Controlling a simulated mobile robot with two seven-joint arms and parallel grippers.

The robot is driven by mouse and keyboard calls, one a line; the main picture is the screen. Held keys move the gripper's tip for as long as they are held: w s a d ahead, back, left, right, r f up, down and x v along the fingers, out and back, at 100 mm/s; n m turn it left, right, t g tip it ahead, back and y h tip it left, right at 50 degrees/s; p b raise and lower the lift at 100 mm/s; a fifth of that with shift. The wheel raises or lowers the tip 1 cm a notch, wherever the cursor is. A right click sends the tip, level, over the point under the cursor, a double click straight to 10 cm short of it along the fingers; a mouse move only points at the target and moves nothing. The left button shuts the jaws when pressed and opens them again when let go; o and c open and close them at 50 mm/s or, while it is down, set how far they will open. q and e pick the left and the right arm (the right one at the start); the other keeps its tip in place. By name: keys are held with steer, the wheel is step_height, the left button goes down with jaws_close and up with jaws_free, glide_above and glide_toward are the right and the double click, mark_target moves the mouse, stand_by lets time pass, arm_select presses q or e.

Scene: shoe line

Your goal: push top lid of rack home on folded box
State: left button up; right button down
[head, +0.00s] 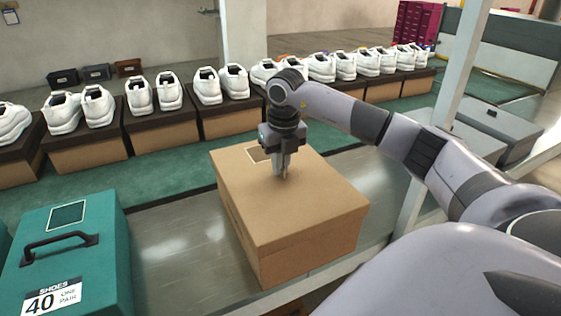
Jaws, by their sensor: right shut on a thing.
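A closed brown cardboard box (290,255) stands on the grey metal surface in the middle. Its flat top lid (310,200) lies over it, with a small pale square patch near the far left corner. Whether the lid is fully seated cannot be told. My right gripper (284,176) points straight down at the far middle of the lid. Its fingers are close together and their tips are at the lid's top surface. The part pinched between them is too small to make out. My left gripper is not in view.
A teal case (110,255) with a black handle and a "40" shoe label stands at left. Behind, several white shoe pairs sit on brown boxes (165,133) along a green belt (150,180). A pale post (455,70) rises at right. Bare metal surface lies left of the box.

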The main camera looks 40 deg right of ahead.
steer(key=shift+f+b, duration=0.7)
steer(key=shift+f, duration=0.65)
steer(key=c, duration=1.2)
jaws_free()
steer(key=shift+o, duration=0.2)
steer(key=shift+r, duration=0.1)
steer(key=r, duration=0.7)
steer(key=shift+s+a, duration=0.15)
steer(key=shift+s, duration=0.25)
